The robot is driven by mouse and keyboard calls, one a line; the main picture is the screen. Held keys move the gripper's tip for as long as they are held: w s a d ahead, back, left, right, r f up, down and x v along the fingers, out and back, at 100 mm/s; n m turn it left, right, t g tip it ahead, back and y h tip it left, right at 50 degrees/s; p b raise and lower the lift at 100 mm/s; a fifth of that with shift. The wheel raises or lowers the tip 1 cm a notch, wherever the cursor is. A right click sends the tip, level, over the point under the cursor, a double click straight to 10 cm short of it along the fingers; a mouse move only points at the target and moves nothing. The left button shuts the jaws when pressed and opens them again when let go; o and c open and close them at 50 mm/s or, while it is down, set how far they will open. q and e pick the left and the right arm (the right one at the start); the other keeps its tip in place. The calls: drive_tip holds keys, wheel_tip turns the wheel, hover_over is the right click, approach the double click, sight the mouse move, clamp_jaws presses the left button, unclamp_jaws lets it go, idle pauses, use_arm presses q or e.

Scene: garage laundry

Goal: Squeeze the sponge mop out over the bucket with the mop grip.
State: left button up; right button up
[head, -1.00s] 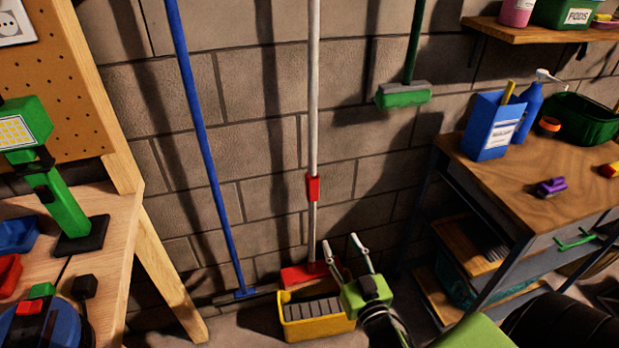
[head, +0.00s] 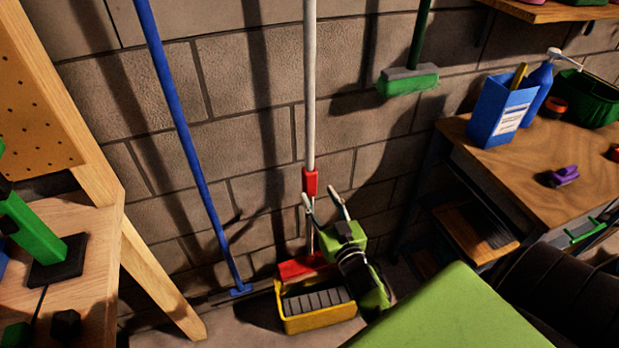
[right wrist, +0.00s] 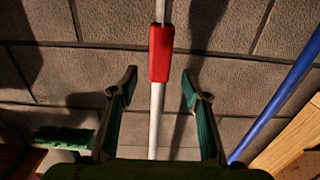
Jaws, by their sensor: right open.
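The sponge mop stands upright against the wall, with a pale pole (head: 309,90), a red grip (head: 310,182) low on the pole and a red head (head: 303,267) at the bucket's back edge. The yellow bucket (head: 318,321) with grey slats stands on the floor below. My right gripper (head: 323,198) is open, its fingertips close to the red grip in the head view. In the right wrist view the pole shows between the two open fingers (right wrist: 158,88), with the red grip (right wrist: 161,52) just beyond the fingertips. I see no contact. My left gripper is out of view.
A green brush (head: 408,80) hangs at upper right. A wooden bench (head: 75,240) stands at left, and a workbench (head: 500,165) with a blue box and bottle stands at right.

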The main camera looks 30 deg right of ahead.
sight(312, 184)
drive_tip(key=x, duration=0.8)
clamp_jaws()
drive_tip(key=shift+s+f, duration=0.1)
